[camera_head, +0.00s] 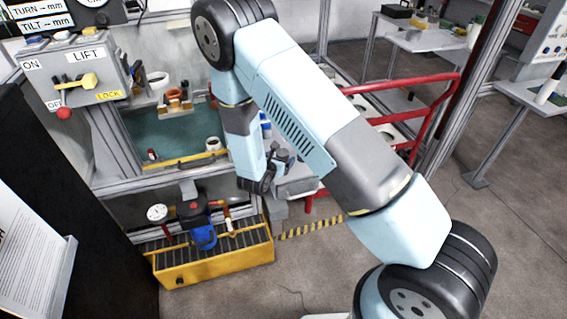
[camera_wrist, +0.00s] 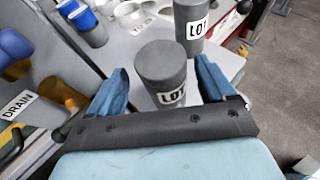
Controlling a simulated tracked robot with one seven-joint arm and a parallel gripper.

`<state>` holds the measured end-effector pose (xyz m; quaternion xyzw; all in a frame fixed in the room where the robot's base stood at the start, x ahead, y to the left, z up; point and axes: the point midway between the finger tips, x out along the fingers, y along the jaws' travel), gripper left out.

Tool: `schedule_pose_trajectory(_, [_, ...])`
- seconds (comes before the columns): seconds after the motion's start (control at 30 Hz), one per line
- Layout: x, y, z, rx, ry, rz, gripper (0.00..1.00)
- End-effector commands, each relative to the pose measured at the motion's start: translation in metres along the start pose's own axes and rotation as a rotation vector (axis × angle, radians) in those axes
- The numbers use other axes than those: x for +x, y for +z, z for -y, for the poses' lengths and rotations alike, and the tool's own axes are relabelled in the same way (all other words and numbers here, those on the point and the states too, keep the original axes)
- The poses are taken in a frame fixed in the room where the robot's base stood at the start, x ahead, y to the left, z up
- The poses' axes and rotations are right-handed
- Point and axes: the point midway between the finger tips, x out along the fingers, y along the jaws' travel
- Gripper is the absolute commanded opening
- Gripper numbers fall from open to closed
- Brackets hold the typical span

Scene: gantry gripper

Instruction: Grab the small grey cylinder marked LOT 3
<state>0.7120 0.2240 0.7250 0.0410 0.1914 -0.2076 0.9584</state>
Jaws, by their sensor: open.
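In the wrist view a grey cylinder (camera_wrist: 158,68) stands upright on a pale grey surface (camera_wrist: 130,45), between the blue fingers of my gripper (camera_wrist: 162,72). Its white label reads LOT, and the number is cut off or hidden. A second grey cylinder (camera_wrist: 190,14) stands just beyond, up and to the right, also with a LOT label whose number I cannot read. My gripper is open, a finger on each side of the nearer cylinder, with visible gaps. In the head view my gripper (camera_head: 257,184) points down beside the small grey ledge.
A blue and white cup (camera_wrist: 76,13) and pale round containers stand at the upper left of the wrist view. A DRAIN label (camera_wrist: 18,105) and an orange part lie left. In the head view, a red rail (camera_head: 405,85) stands right, and a yellow grated box (camera_head: 215,265) below.

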Motion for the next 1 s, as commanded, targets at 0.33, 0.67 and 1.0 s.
schedule_pose_trajectory(0.33, [0.038, -0.002, 0.003, 0.001, 0.000, 0.001, 0.83])
schedule_pose_trajectory(0.67, [0.037, -0.002, 0.003, 0.001, 0.000, 0.001, 0.68])
schedule_pose_trajectory(1.0, [0.037, -0.002, 0.003, 0.001, 0.000, 0.001, 0.36])
